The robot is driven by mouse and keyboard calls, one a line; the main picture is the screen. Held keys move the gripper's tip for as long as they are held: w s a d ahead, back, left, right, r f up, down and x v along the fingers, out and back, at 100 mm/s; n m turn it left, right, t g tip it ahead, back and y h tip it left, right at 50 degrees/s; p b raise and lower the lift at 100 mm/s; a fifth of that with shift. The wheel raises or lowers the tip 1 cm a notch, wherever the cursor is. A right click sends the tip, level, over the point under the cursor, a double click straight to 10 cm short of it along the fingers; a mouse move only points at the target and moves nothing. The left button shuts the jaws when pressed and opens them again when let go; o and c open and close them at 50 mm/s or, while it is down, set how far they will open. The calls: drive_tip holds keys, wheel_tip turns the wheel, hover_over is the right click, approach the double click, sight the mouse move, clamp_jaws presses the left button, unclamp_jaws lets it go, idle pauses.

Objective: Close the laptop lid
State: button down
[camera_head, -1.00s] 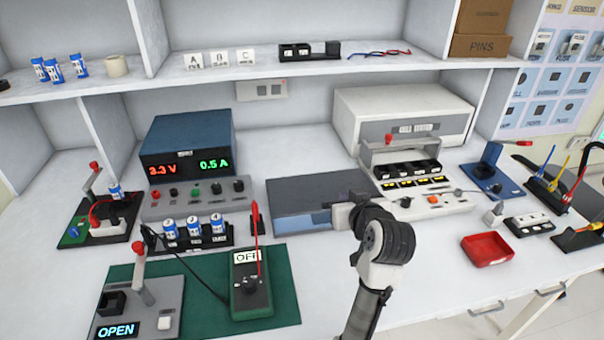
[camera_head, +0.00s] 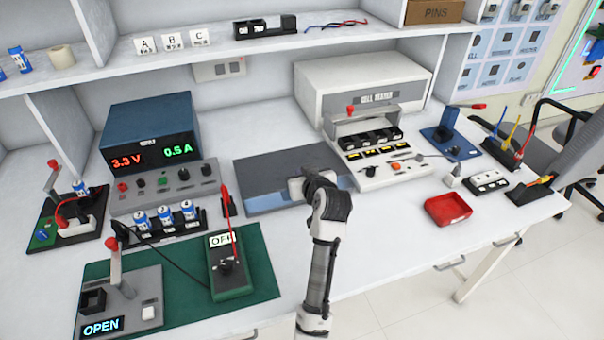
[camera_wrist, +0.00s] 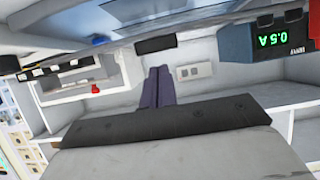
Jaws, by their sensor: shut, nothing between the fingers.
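The laptop (camera_head: 270,168) lies on the white bench, between the power supply and the grey-white cell tester. Its dark grey lid appears low and nearly flat, with a pale blue strip showing along the front edge. Whether the lid touches the base, I cannot tell. My gripper (camera_head: 295,186) is at the front edge of the laptop, near its middle, and hides part of that edge. Whether it touches the lid is unclear. In the wrist view, which is upside down, the gripper's dark fingers (camera_wrist: 158,86) are together with nothing between them.
The power supply (camera_head: 150,135) stands left of the laptop. The cell tester (camera_head: 375,95) and a red tray (camera_head: 448,208) are to the right. A multimeter (camera_head: 229,265) lies on a green mat (camera_head: 265,262) in front left. Bare bench lies right of my arm.

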drive_tip(key=shift+s+f, duration=0.1)
drive_tip(key=shift+f, duration=0.25)
